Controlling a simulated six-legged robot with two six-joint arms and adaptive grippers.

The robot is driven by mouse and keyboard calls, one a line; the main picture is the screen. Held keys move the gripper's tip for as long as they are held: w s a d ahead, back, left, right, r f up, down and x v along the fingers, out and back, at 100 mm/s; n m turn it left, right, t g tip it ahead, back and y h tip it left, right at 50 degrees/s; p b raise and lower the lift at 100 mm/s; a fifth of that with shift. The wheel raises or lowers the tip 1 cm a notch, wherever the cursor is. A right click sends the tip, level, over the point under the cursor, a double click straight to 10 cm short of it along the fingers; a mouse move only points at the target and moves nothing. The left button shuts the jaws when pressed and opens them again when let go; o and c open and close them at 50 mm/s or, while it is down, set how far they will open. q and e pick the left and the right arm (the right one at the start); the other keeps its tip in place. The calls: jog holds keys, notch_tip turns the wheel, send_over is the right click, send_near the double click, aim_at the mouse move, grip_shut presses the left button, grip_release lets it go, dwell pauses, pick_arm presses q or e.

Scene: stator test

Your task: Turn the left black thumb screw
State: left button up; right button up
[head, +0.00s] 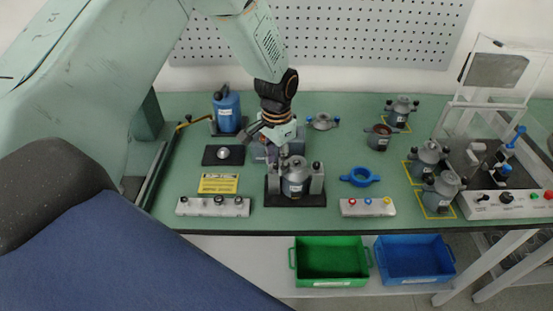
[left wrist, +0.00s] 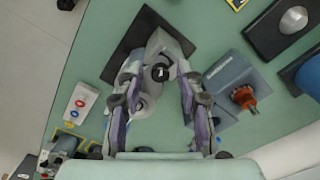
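The fixture, a black base (head: 310,201) with grey posts around a grey stator (head: 295,183), stands near the front middle of the bench. The right black thumb screw (head: 316,165) tops its right post; the left one is hard to make out beside my gripper in the head view. My left gripper (head: 276,146) reaches down at the fixture's back left. In the left wrist view, its fingers (left wrist: 158,75) are apart, one on each side of a black thumb screw (left wrist: 160,72) on a grey part. I cannot tell whether they touch it. My right gripper is not in view.
A blue-grey block with an orange knob (left wrist: 242,96) stands close beside the gripper. Several grey stators stand at right.

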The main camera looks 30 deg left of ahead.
pick_arm(q)
jog(key=shift+d, duration=0.1)
jog(key=shift+c, duration=1.4)
grip_shut()
